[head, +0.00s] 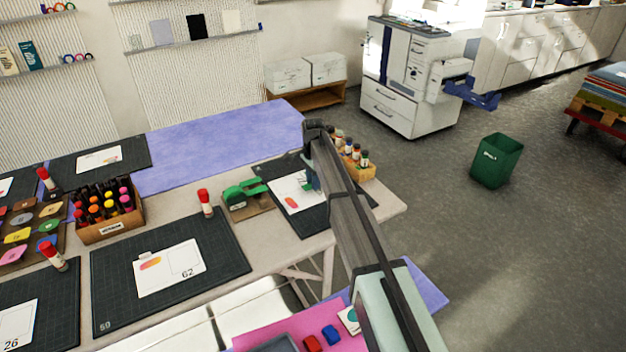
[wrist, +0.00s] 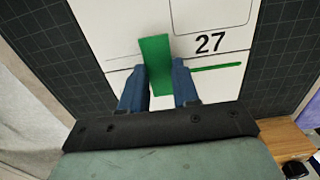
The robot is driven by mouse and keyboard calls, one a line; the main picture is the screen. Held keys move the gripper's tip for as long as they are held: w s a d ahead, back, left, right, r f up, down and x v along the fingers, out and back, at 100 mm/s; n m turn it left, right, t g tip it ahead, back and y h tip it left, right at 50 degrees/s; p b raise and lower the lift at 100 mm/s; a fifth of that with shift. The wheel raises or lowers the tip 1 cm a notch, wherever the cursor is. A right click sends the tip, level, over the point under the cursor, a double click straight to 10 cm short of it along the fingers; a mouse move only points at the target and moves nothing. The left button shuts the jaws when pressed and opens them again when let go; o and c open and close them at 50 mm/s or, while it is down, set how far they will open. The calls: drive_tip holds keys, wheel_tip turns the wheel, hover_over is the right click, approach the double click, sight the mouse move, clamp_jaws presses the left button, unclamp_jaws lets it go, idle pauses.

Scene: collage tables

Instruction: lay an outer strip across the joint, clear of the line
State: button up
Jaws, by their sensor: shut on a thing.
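My gripper (wrist: 159,72) has two blue fingers either side of a green strip (wrist: 156,50) and is shut on it. The strip stands out past the fingertips, over a white card (wrist: 110,25) numbered 27. Thin dark lines cross the card to the left of the strip. A narrow green bar (wrist: 217,67) lies to the right, below the number; I cannot tell whether it is loose or printed. Whether the held strip touches the card is unclear. In the head view my arm hides part of the card (head: 283,183), which bears a red-orange shape.
The card lies on a dark cutting mat (head: 313,222). A green tool (head: 245,190) stands left of it, and a box of glue sticks (head: 357,172) behind on the right. Another mat (head: 110,310) holds card 62. A red-capped stick (head: 206,203) stands between the mats.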

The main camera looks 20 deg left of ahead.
drive_tip(key=shift+f, duration=0.45)
idle(0.8)
drive_tip(key=o, duration=0.8)
drive_tip(key=shift+r, duration=0.1)
drive_tip(key=shift+r, duration=3.4)
